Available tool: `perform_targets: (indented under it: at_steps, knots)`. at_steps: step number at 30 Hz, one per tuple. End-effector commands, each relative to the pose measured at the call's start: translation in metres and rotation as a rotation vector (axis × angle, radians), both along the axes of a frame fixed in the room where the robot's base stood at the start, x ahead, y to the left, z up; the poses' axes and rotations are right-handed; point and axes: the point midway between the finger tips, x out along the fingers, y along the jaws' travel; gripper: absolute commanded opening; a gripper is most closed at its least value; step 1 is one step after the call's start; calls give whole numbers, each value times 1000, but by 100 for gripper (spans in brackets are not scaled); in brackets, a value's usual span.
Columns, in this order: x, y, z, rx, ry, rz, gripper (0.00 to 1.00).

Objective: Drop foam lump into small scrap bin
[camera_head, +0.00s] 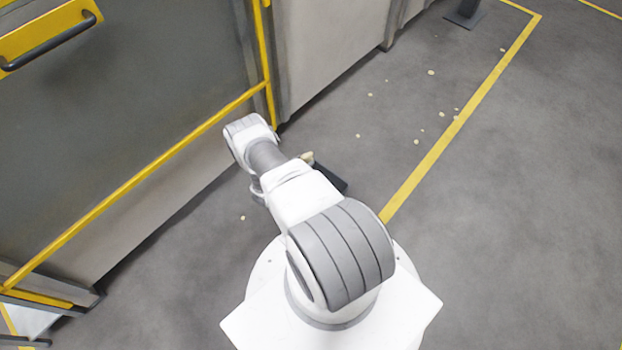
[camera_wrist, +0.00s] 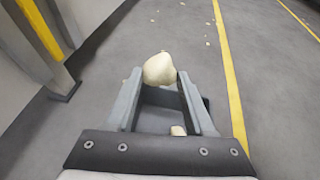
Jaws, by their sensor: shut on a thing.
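A pale cream foam lump (camera_wrist: 159,68) sits between the fingertips of my gripper (camera_wrist: 160,76) in the wrist view. The gripper is shut on it. In the head view a small pale lump (camera_head: 307,157) shows beside my arm, with the gripper itself mostly hidden. A dark, low object, apparently the small scrap bin (camera_head: 331,179), lies partly behind my arm. In the wrist view a dark area, probably the bin, shows below and between the fingers. A second small pale piece (camera_wrist: 178,130) shows there; I cannot tell whether it is inside the bin.
Grey machine panels with a yellow rail (camera_head: 140,186) stand on the left. A yellow floor line (camera_head: 460,120) runs on the right. Several pale crumbs (camera_head: 431,72) are scattered on the grey floor. A dark post foot (camera_head: 464,18) stands at the top. The floor at right is clear.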

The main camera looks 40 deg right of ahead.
Motion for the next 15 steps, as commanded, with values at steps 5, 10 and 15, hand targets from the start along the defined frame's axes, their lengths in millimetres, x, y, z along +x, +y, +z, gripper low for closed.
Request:
perform_targets:
  at_steps: [5,10,15]
  knots:
    - [-29,-6,-38,0,-1,-33,2]
    - [-36,-7,-48,0,-2,-41,2]
    - [-35,-7,-62,1,-2,-41,2]
